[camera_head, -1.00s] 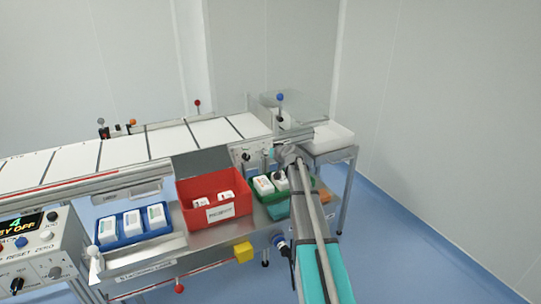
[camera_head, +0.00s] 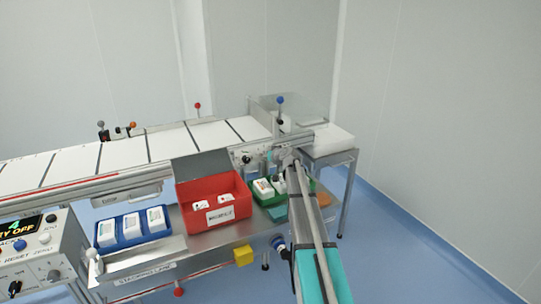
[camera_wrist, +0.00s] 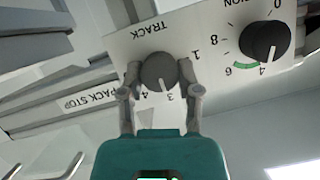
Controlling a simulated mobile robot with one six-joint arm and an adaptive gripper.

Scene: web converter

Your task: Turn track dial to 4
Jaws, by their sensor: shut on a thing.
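The track dial (camera_wrist: 158,72) is a dark grey round knob on a pale panel (camera_wrist: 225,80), with the label TRACK beside it upside down in the wrist view. My gripper (camera_wrist: 160,76) is shut on the dial, one finger on each side. A light pointer line on the knob points towards the printed 3; the 4 is beside it to the left and the 1 is to the right. In the head view my gripper (camera_head: 287,158) is at the conveyor's right end, and the dial is too small and covered to make out there.
A black tension dial (camera_wrist: 265,40) with a green arc is close on the right of the wrist view. Below the conveyor (camera_head: 120,152) are a red box (camera_head: 213,200), a blue tray (camera_head: 133,239) and a green tray (camera_head: 266,199). Open floor (camera_head: 420,235) lies at right.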

